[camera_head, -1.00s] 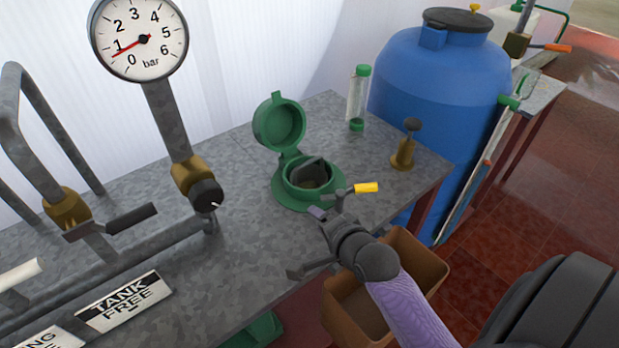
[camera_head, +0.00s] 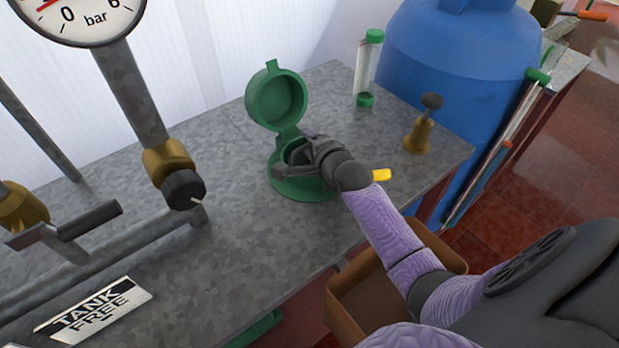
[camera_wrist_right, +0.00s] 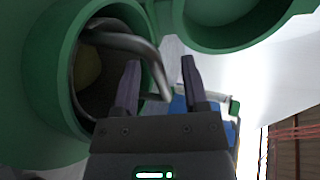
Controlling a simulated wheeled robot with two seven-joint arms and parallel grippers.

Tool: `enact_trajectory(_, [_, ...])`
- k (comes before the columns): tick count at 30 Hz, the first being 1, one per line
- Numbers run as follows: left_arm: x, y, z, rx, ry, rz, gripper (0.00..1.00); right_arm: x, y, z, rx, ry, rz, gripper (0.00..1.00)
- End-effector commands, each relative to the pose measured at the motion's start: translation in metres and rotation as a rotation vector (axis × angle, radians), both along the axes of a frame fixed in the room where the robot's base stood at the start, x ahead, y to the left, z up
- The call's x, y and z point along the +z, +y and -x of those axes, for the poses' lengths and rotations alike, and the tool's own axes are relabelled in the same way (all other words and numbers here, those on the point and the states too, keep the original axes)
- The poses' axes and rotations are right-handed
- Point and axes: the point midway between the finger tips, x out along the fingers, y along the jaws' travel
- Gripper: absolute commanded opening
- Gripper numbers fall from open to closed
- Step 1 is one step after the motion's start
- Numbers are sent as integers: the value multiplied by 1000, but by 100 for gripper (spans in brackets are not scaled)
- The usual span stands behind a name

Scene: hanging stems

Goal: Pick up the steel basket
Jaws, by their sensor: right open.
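The steel basket (camera_wrist_right: 90,75) sits inside the round green housing (camera_wrist_right: 45,80). In the right wrist view its bent grey handle (camera_wrist_right: 125,42) rises out of the opening, and one part of it appears between my fingers. My right gripper (camera_wrist_right: 160,82) is open, with its two dark fingers on either side of that part of the handle; contact is not clear. In the head view my right gripper (camera_head: 298,158) covers most of the opening of the green housing (camera_head: 300,189), so the basket is hidden there. The hinged green lid (camera_head: 277,98) stands open behind. My left gripper is not in view.
A brass fitting (camera_head: 418,136) and a clear green-capped tube (camera_head: 368,70) stand to the right on the grey bench (camera_head: 240,225). A brown bin (camera_head: 358,300) is below the bench's front edge, and a blue tank (camera_head: 455,70) is behind.

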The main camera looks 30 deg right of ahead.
Motion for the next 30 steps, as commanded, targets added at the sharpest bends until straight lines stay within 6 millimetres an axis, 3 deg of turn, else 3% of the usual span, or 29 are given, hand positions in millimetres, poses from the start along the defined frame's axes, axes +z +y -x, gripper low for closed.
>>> enact_trajectory(3, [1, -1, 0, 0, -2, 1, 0, 1, 0, 0, 0, 0, 0, 56])
enact_trajectory(11, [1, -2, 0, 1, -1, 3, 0, 1, 0, 1, 0, 0, 0, 1])
enact_trajectory(30, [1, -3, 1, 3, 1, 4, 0, 0, 1, 1, 1, 2, -2, 0])
